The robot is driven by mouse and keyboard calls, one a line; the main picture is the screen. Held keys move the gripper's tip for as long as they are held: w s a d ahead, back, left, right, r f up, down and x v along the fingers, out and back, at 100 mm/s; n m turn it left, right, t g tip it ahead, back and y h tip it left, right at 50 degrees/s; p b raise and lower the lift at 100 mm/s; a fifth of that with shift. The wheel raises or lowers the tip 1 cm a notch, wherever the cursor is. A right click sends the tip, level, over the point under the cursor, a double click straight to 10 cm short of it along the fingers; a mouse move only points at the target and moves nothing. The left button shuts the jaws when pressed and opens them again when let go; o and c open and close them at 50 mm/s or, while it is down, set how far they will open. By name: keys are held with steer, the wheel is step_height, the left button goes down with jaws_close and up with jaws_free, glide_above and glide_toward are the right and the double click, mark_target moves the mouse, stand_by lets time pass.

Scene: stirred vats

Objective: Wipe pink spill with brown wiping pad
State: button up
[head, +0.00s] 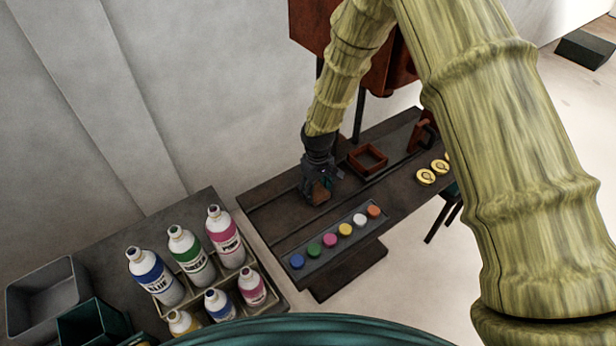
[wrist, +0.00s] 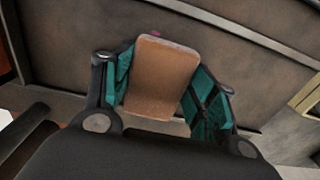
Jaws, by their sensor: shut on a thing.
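My gripper (head: 318,184) is shut on the brown wiping pad (head: 320,194), low over the dark table's left part. In the wrist view the pad (wrist: 162,78) sits between the two teal-lined fingers. A small bit of pink (wrist: 155,34) shows just beyond the pad's far edge, on the dark table surface. The rest of the pink spill is hidden behind the pad in that view, and I cannot make it out in the head view. I cannot tell whether the pad touches the table.
A tray of coloured caps (head: 330,240) lies in front of the gripper. A brown square frame (head: 367,159) and gold discs (head: 426,176) are to the right. A side table (head: 115,235) at left holds several bottles (head: 190,257) and a grey bin (head: 45,300).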

steer(key=shift+s+a, duration=0.55)
steer(key=shift+a, duration=0.2)
step_height(320, 180, up, 2)
steer(key=shift+s+a+r+p, duration=0.1)
steer(key=shift+p, duration=0.5)
steer(key=shift+r+p, duration=1.7)
steer(key=shift+r, duration=1.2)
steer(key=shift+a+r, duration=0.1)
